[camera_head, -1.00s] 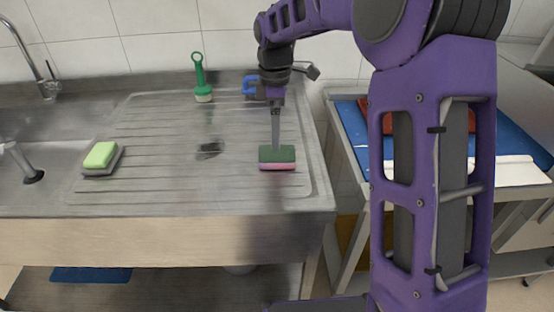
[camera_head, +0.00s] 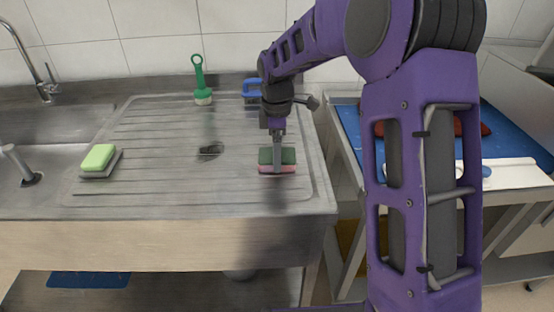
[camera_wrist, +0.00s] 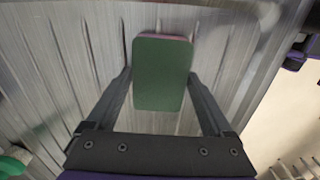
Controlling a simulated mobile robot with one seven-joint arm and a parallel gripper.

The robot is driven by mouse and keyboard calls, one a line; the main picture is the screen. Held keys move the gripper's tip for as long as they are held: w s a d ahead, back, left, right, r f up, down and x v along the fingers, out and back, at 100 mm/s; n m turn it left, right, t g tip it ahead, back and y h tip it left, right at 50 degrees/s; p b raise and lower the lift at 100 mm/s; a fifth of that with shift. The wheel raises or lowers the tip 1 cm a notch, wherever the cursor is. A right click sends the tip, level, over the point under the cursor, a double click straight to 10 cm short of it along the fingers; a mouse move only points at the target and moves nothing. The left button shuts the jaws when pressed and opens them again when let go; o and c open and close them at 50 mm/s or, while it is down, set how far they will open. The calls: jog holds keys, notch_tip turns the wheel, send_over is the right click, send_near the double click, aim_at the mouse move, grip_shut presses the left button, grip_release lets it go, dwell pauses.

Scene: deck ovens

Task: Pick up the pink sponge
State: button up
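The pink sponge (camera_head: 277,169) lies on the ribbed steel drainboard (camera_head: 235,198), near its right end. Its top is a dark green scouring layer, and pink shows along its front edge. In the wrist view the green top of the sponge (camera_wrist: 161,75) lies ahead, partly between my two fingers. My gripper (camera_head: 280,166) is above and at the sponge in the head view, covering part of it.
A green-handled brush (camera_head: 200,85) and a blue-handled brush (camera_head: 252,90) stand at the back of the drainboard. A side table (camera_head: 505,160) stands right.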

jog(key=c, duration=0.8)
notch_tip(320, 180, up, 10)
jog(key=shift+p, duration=0.9)
jog(key=shift+c, duration=0.2)
